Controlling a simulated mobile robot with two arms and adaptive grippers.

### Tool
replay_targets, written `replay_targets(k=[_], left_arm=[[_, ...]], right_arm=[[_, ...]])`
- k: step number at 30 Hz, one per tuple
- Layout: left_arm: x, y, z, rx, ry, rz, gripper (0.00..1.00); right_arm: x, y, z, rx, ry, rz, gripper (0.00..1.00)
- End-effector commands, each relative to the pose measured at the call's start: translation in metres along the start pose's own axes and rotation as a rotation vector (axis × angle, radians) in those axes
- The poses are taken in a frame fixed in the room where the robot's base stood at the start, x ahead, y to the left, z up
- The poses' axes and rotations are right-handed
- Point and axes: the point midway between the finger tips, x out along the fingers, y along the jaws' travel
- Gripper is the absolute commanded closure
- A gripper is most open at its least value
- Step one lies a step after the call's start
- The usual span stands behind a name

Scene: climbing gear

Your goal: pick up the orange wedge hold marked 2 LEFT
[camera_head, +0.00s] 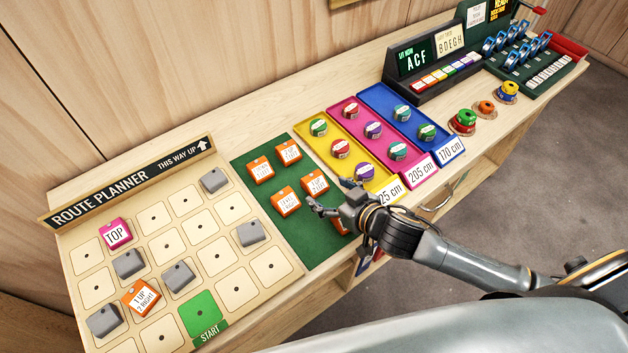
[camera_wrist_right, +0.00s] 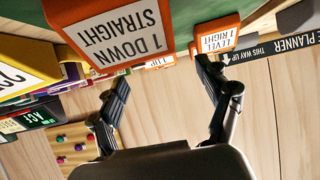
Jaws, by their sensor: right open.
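Several orange wedge holds sit on the green mat (camera_head: 247,165). The back-left hold (camera_head: 260,170) and back-right hold (camera_head: 288,152) have labels too small to read surely. A third hold (camera_head: 285,201) is marked LEVEL 1 RIGHT. A fourth hold (camera_head: 314,184) has a label I cannot read surely, and a fifth (camera_head: 340,224) is mostly behind my right gripper (camera_head: 329,195). No label clearly reads 2 LEFT. My right gripper is open and empty, low over the mat's right part. In the right wrist view, a hold marked 1 DOWN STRAIGHT (camera_wrist_right: 112,35) looms close, upside down. My left gripper is out of view.
The route planner board (camera_head: 215,262) at left carries grey blocks, a pink TOP block (camera_head: 116,233), an orange hold (camera_head: 141,298) and a green START tile (camera_head: 201,315). The yellow (camera_head: 345,165), pink (camera_head: 385,150) and blue (camera_head: 410,125) trays hold round pieces right of the mat.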

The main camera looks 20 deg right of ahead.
Motion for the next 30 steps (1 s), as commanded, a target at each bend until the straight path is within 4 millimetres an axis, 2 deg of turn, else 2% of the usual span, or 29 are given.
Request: replay_targets(k=[5, 10, 15, 23, 26, 30], left_arm=[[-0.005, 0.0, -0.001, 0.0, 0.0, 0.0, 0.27], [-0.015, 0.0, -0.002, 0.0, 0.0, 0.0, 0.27], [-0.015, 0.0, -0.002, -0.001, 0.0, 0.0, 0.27], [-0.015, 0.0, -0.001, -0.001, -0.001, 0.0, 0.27], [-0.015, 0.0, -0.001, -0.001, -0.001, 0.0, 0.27], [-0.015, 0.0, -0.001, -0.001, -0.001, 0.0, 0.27]], right_arm=[[0.011, 0.001, -0.004, 0.0, 0.002, 0.0, 0.23], [0.035, 0.005, -0.008, -0.002, 0.001, 0.001, 0.23], [0.052, 0.004, -0.005, 0.001, 0.001, 0.0, 0.23], [0.055, 0.004, -0.004, 0.001, -0.001, -0.001, 0.23], [0.055, 0.004, -0.004, 0.0, -0.001, -0.001, 0.39], [0.055, 0.004, -0.004, 0.0, -0.001, 0.0, 0.67]])
